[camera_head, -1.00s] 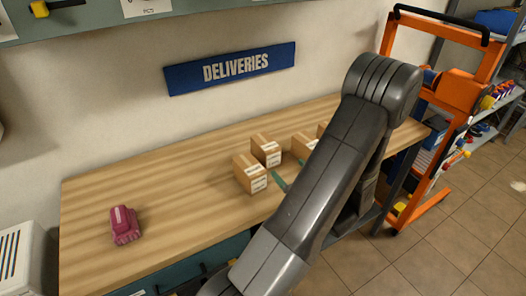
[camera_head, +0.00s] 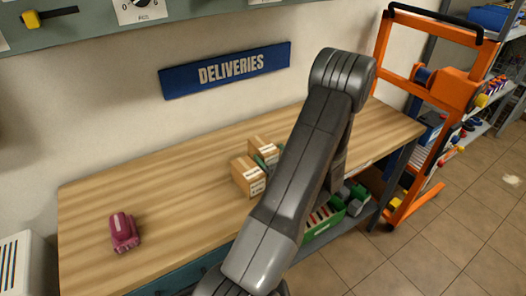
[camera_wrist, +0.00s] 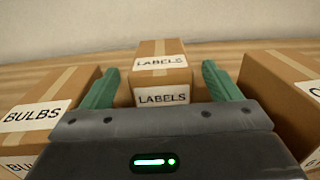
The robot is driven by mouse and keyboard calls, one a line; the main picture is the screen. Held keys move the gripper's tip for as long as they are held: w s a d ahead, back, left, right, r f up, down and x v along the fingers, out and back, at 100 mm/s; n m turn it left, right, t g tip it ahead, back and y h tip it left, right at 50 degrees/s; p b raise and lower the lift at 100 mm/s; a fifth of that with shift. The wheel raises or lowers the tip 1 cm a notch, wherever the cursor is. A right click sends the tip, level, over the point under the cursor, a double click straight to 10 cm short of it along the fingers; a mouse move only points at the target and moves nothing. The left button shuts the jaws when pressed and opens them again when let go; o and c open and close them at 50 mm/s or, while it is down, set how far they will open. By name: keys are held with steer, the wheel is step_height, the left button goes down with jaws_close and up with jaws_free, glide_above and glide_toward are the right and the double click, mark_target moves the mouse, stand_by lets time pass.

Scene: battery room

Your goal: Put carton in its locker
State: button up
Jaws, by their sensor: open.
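My gripper (camera_wrist: 160,72) is open, with its green fingers spread left and right of a brown carton labelled LABELS (camera_wrist: 160,75) in the wrist view. The fingers look apart from its sides, and how far they reach along it is hard to tell. A carton labelled BULBS (camera_wrist: 45,110) stands close to the left finger, and another carton (camera_wrist: 285,95) with a cut-off label stands to the right. In the head view two cartons show on the wooden bench, a front one (camera_head: 246,174) and one behind it (camera_head: 262,146). My arm hides the others. I see no locker for certain.
A pink object (camera_head: 123,232) lies on the bench (camera_head: 180,210), whose left half is mostly clear. A blue DELIVERIES sign (camera_head: 225,69) hangs on the wall. An orange trolley frame (camera_head: 440,85) stands right of the bench. A green bin (camera_head: 325,218) sits below.

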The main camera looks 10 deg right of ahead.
mark_target(263, 147)
steer(key=p+x, duration=0.1)
steer(key=x, duration=0.2)
steer(key=p+x, duration=0.1)
steer(key=x, duration=0.1)
steer(key=shift+w+a+f, duration=0.1)
steer(key=shift+w+f, duration=0.1)
steer(key=shift+w, duration=0.15)
steer(key=c, duration=1.3)
steer(key=shift+r, duration=0.15)
